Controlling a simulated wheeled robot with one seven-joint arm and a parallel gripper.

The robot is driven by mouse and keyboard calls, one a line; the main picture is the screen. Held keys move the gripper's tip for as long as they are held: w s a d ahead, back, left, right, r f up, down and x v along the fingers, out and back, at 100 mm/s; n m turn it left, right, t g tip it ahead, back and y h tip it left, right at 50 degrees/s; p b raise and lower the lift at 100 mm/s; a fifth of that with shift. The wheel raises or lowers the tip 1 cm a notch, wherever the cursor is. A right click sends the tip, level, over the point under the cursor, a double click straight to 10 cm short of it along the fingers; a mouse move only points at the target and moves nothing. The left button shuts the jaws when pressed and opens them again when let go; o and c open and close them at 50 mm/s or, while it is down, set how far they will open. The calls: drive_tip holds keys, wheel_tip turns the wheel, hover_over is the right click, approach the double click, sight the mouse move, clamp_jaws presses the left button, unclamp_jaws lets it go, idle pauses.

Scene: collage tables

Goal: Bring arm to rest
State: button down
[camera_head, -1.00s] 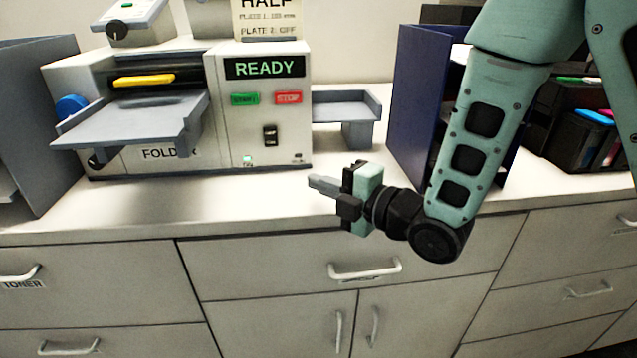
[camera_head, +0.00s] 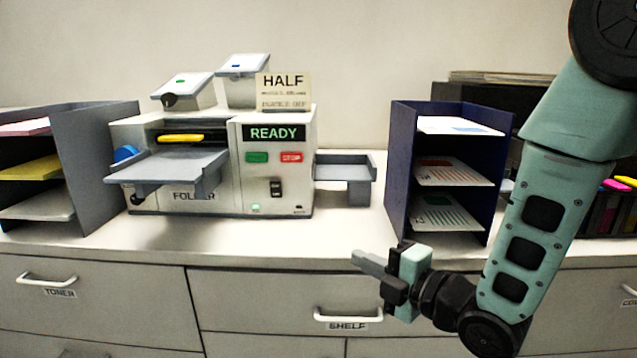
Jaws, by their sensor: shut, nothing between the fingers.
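My gripper (camera_head: 369,262) is shut and empty. It points left, in front of the counter's front edge and below the blue sorter. My teal arm comes down from the upper right and bends at a black joint at the lower right.
A folder machine (camera_head: 222,205) with a READY display stands on the counter (camera_head: 250,240). A grey sorter (camera_head: 92,170) is at its left, a dark blue sorter (camera_head: 398,175) with sheets at its right. Drawers with handles (camera_head: 348,315) lie below. The counter's front strip is clear.

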drive_tip(key=s+d+f+m+g+h, duration=0.1)
drive_tip(key=s+d+m+g+h, duration=0.2)
drive_tip(key=s+m, duration=0.6)
drive_tip(key=s+d+f+m+g+h, duration=0.1)
drive_tip(key=s+d+m+g+h, duration=0.2)
drive_tip(key=s+m+g+h, duration=0.5)
drive_tip(key=s+m+g, duration=0.1)
drive_tip(key=s, duration=0.7)
drive_tip(key=shift+s+d+f+g, duration=0.15)
drive_tip(key=shift+s+f+g, duration=0.05)
drive_tip(key=shift+s+g, duration=0.1)
